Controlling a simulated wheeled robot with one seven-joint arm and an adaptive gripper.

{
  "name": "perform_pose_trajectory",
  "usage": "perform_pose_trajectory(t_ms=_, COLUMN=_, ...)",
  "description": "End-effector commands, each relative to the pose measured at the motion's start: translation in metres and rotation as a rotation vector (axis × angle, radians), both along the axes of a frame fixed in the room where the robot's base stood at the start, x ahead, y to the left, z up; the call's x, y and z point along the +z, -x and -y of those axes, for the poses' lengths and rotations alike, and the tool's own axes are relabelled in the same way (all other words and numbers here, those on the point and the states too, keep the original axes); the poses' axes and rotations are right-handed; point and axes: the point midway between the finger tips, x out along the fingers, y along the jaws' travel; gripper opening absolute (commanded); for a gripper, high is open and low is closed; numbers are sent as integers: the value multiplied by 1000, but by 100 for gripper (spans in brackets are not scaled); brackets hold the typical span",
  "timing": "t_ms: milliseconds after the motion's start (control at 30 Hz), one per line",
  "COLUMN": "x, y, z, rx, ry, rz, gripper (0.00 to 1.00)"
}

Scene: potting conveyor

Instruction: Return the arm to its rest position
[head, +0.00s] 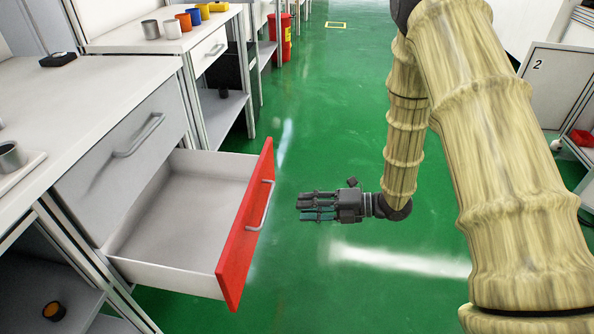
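My arm comes in from the upper right, covered in a pale ribbed sleeve, and hangs over the green floor. My gripper (318,206) is at its lower end, pointing left toward the open drawer. It is apart from the drawer's red front (248,230) and to the right of its handle (264,206). The fingers appear dark and seen from the side, so their spread is unclear. I see nothing clearly held in them.
The pulled-out drawer (180,250) is empty and juts into the aisle from the left workbench (90,85). Cups stand on the far bench (115,40). A red bin (280,38) is farther back. A grey cabinet marked 2 (550,85) stands at right. The green floor (320,110) between is clear.

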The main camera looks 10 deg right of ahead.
Motion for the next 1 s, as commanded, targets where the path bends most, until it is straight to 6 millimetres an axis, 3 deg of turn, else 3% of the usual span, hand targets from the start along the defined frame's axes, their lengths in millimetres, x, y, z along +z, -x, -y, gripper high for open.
perform_pose_trajectory(t_ms=167, x=-4, y=1, z=0, rx=-15, ry=1, rz=-21, gripper=31)
perform_pose_trajectory(t_ms=267, x=-20, y=2, z=0, rx=-82, ry=2, rz=-108, gripper=31)
perform_pose_trajectory(t_ms=433, x=-78, y=13, z=5, rx=-337, ry=-3, rz=-429, gripper=31)
perform_pose_trajectory(t_ms=567, x=-129, y=35, z=17, rx=-590, ry=-22, rz=-722, gripper=31)
perform_pose_trajectory(t_ms=767, x=-202, y=97, z=43, rx=-1015, ry=-76, rz=-1158, gripper=31)
perform_pose_trajectory(t_ms=900, x=-242, y=158, z=62, rx=-1346, ry=-129, rz=-1430, gripper=31)
perform_pose_trajectory(t_ms=1000, x=-260, y=202, z=75, rx=-1570, ry=-170, rz=-1577, gripper=31)
